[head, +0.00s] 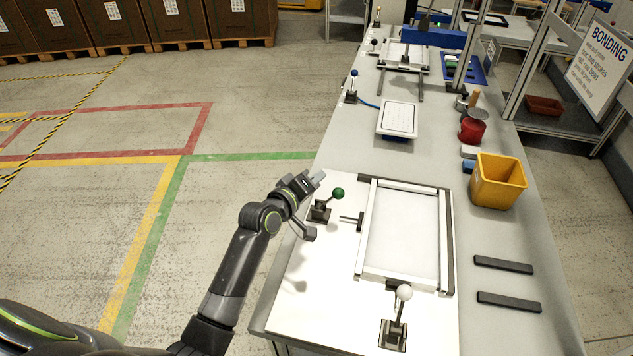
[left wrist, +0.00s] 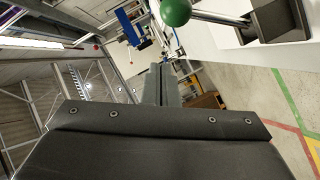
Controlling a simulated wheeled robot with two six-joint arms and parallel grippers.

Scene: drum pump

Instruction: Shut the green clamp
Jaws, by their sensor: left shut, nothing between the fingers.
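The green clamp has a green ball knob (head: 338,193) on a thin metal lever that slants up and right from a dark base (head: 319,212). A short dark-tipped rod (head: 350,219) lies between this base and the white frame (head: 405,230). My left gripper (head: 318,177) is shut and empty, just behind and left of the green knob in the head view. In the left wrist view the shut fingers (left wrist: 166,85) lie below the green knob (left wrist: 176,12), with a visible gap. My right gripper is not in view.
A white-knobbed clamp (head: 403,292) stands at the board's front. Two black bars (head: 505,265) and a yellow bin (head: 498,182) are at the right. A blue-knobbed clamp (head: 353,74) and a white panel (head: 397,119) are farther back. Floor left of the bench is open.

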